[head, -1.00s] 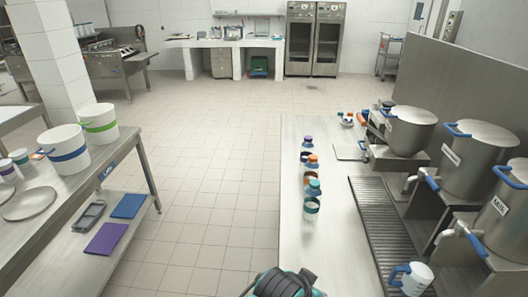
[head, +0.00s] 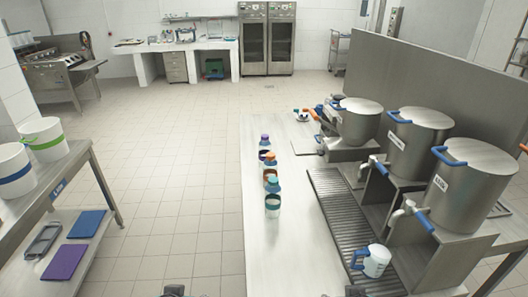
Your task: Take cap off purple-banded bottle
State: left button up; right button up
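Several small bottles and caps stand in a row along the left part of the steel counter (head: 262,250). The farthest is a bottle with a purple band (head: 264,155), with a purple-topped piece (head: 265,139) at its upper end. Closer is an orange-topped bottle (head: 270,175), then a teal-topped bottle (head: 273,207) nearest me. They are small, and I cannot tell clearly how each cap sits. Only dark tips of my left gripper (head: 173,291) and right gripper (head: 356,291) show at the bottom edge, well short of the bottles. Their finger state is hidden.
Steel urns with blue handles (head: 462,180) and taps line the counter's right side behind a drip grate (head: 340,225). A white cup with a blue handle (head: 376,261) stands at the grate's near end. A second table (head: 55,190) holds white buckets at left.

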aim_at(264, 147)
jog(key=i+j+z, duration=0.1)
jog(key=j+z, duration=0.15)
jog(key=j, duration=0.5)
jog(key=j+z, duration=0.25)
jog(key=j, duration=0.55)
jog(key=i+j+z, duration=0.4)
jog(key=j, duration=0.2)
jog(key=i+j+z, duration=0.15)
jog(key=j, duration=0.15)
jog(key=j+z, duration=0.2)
jog(key=j, duration=0.15)
jog(key=i+j+z, duration=0.2)
jog(key=j, duration=0.2)
jog(key=i+j+z, duration=0.25)
jog(key=i+j, duration=0.2)
jog(key=j, duration=0.05)
